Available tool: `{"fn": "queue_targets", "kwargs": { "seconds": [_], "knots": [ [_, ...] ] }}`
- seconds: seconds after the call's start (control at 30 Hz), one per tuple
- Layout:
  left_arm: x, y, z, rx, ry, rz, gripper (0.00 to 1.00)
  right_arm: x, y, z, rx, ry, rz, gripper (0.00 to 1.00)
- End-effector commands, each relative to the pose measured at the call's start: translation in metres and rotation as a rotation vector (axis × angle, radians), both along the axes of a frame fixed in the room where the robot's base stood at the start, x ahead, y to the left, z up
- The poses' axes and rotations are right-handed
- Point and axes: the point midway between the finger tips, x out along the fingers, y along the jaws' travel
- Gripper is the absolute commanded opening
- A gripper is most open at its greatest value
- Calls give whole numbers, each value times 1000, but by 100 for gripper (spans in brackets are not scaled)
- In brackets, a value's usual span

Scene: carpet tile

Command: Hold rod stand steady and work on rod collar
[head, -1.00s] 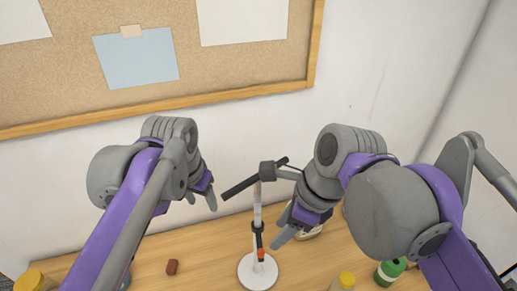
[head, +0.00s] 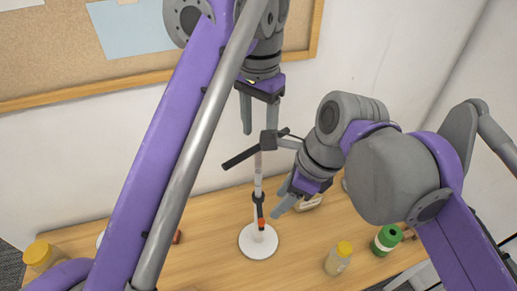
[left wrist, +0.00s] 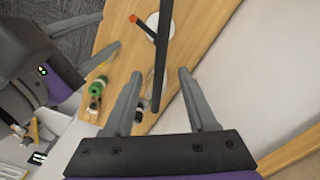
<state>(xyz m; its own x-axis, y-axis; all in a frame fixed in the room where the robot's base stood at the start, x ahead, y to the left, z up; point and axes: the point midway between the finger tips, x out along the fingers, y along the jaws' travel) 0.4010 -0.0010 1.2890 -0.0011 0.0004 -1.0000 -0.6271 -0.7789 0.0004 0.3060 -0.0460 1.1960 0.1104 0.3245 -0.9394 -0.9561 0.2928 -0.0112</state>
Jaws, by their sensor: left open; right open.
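The rod stand has a white round base (head: 250,242) on the table and an upright pale pole. The rod collar (head: 258,197), dark with an orange-red tip, sits low on the pole; the tip also shows in the left wrist view (left wrist: 133,18). My left gripper (head: 259,115) is open, fingers pointing down just above the clamp head. In the left wrist view the black rod (left wrist: 160,60) appears between its fingers, its distance unclear. My right gripper (head: 290,200) is open, right of the pole near collar height.
A yellow-lidded jar (head: 338,260) and a green container (head: 386,239) stand at the right of the table. Another yellow-lidded jar (head: 42,256) is at the far left. A small red-brown block (head: 177,237) is partly hidden by my left arm. The wall and corkboard stand behind.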

Motion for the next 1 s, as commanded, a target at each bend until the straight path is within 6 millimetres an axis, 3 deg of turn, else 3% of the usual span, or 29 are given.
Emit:
{"fn": "queue_targets", "kwargs": {
  "seconds": [0.3,0.43,0.87,0.9,1.0],
  "knots": [
    [0,0,-56,-1,-1,0,57,0,0,0,0,0,0,50],
    [0,0,-72,-1,-1,0,57,0,0,0,0,0,0,50],
    [0,0,-84,-1,-1,0,57,0,0,0,0,0,0,50],
    [0,0,-84,-1,-1,0,56,0,0,0,0,0,0,50],
    [0,0,-84,-1,-1,0,38,0,0,0,0,0,0,50]
  ]
}}
